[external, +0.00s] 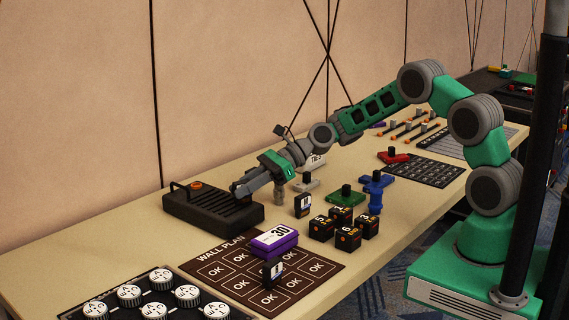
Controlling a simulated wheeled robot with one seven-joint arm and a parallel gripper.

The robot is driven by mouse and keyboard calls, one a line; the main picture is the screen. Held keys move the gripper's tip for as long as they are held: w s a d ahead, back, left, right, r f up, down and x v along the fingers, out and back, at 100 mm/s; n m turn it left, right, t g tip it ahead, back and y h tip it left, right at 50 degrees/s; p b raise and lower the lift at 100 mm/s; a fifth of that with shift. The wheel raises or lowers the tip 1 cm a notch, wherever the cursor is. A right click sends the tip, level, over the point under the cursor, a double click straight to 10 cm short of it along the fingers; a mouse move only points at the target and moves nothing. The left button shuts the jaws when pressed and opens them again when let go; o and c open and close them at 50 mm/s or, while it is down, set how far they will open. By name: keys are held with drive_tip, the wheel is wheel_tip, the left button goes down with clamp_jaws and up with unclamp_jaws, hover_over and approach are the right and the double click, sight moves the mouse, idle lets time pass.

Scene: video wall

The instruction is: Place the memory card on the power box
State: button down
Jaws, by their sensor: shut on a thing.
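The power box (187,212) is a long black ribbed box with a handle and an orange button on top, at the left rear of the table. My gripper (240,190) is over the right part of its top, reaching in from the right. It is shut on a small dark thing, apparently the memory card, which hardly stands out against the black box. I cannot tell whether the held thing touches the box top. Two small black cards with white labels stand upright elsewhere, one (303,205) right of the box and one (272,274) on the wall plan mat.
The wall plan mat (215,268) lies in front of the box, with a purple box (274,241) on it. Several black cubes (347,237), a green knob piece (345,196) and a blue one (376,190) stand to the right. Round white-topped pieces (161,280) fill the front left.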

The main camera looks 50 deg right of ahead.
drive_tip(key=shift+f, duration=0.15)
drive_tip(key=c, duration=1.3)
unclamp_jaws()
drive_tip(key=shift+d+r, duration=0.15)
drive_tip(key=shift+r, duration=0.05)
drive_tip(key=v, duration=1.2)
drive_tip(key=s+d+f+n+g+h, duration=0.1)
drive_tip(key=s+d+n+h, duration=0.2)
drive_tip(key=s+n, duration=0.4)
drive_tip(key=s+d+f+n+g+h, duration=0.1)
drive_tip(key=s+d+n+h, duration=0.3)
drive_tip(key=s+n, duration=0.4)
drive_tip(key=s+d+f+n+g+h, duration=0.1)
drive_tip(key=s+d+n+h, duration=0.2)
drive_tip(key=s+n+h, duration=0.2)
drive_tip(key=s+n, duration=0.3)
drive_tip(key=s, duration=0.4)
drive_tip(key=shift+s+d+p, duration=0.2)
drive_tip(key=shift+d+p, duration=0.2)
